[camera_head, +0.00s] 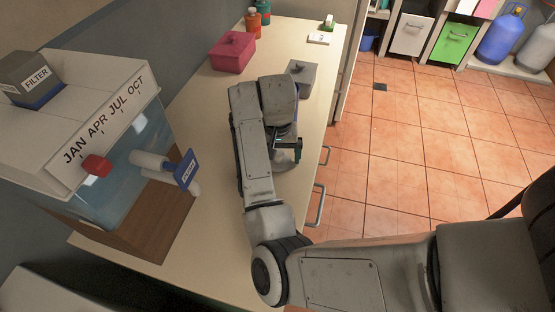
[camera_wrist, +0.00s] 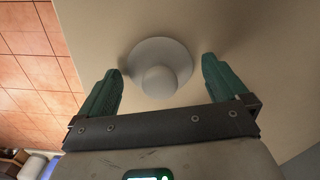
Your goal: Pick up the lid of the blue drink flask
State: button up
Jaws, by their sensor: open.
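In the wrist view, a pale grey round lid-like piece (camera_wrist: 175,55) with a round knob (camera_wrist: 159,81) lies on the light counter. It sits between the tips of my gripper (camera_wrist: 161,72), whose two green fingers are spread apart, one on each side. Nothing is held, and I see no finger touching the piece. No blue flask body can be made out, so I cannot tell for sure that this is its lid. In the head view, my gripper (camera_head: 290,150) is low over the counter near its right edge, and my arm hides what is under it.
The counter (camera_head: 215,235) carries a pink box (camera_head: 232,53) and a grey box (camera_head: 301,77) beyond my arm. Orange bottles (camera_head: 252,21) stand at the far end. A large filter tank (camera_head: 120,165) stands on the left. Drawer handles (camera_head: 316,205) stick out on the right side.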

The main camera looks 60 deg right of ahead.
jog(key=shift+f, duration=0.25)
jog(key=c, duration=0.9)
jog(key=shift+r, duration=0.15)
jog(key=shift+c, duration=0.2)
